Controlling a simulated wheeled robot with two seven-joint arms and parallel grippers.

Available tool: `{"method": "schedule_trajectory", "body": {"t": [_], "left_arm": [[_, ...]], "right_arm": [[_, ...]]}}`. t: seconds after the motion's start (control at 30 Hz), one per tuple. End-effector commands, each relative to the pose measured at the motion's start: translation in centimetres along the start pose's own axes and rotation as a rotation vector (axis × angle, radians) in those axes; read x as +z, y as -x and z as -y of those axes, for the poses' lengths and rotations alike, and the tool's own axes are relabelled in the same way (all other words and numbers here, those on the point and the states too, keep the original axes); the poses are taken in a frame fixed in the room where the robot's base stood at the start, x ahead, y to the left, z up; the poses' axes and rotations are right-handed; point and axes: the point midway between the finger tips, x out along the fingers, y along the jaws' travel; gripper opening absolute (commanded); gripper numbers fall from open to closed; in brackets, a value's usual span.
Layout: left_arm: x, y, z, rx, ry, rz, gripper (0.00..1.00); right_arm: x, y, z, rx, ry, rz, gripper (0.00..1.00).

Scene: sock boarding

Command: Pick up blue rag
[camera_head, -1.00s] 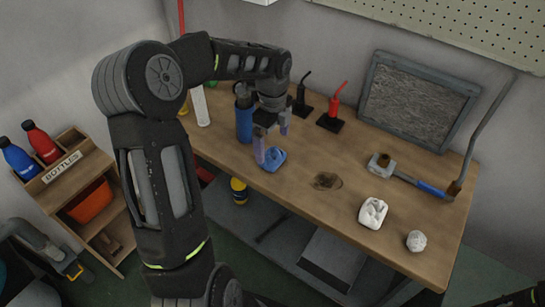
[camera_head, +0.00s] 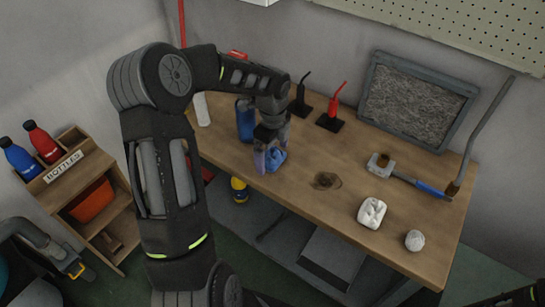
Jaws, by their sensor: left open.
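The blue rag (camera_head: 277,157) lies crumpled on the wooden workbench near its front edge. My left gripper (camera_head: 268,158) points down at the rag, with its fingers apart. One finger is at the rag's left side and the other is behind it, partly hidden by the wrist. I cannot tell whether the fingers touch the rag. My right gripper is not seen; only a dark bit of my arm shows at the bottom right corner.
A blue bottle (camera_head: 245,121) stands just left of my left gripper. Black (camera_head: 300,108) and red (camera_head: 331,117) tools stand behind it. A dark stain (camera_head: 326,181) marks the workbench (camera_head: 300,205).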

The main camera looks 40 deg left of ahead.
Motion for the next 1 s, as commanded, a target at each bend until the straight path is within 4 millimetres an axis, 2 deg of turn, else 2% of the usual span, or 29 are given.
{"method": "schedule_trajectory", "body": {"t": [0.1, 0.87, 1.0], "left_arm": [[0.00, 0.02, 0.01, 0.000, 0.000, 0.000, 0.99], [0.00, 0.02, 0.00, 0.000, 0.000, 0.000, 0.37], [0.00, 0.03, 0.01, 0.000, 0.000, 0.000, 0.36]], "right_arm": [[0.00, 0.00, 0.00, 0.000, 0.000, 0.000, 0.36], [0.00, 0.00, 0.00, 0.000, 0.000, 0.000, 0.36], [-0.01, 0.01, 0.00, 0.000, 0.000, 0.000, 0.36]]}}
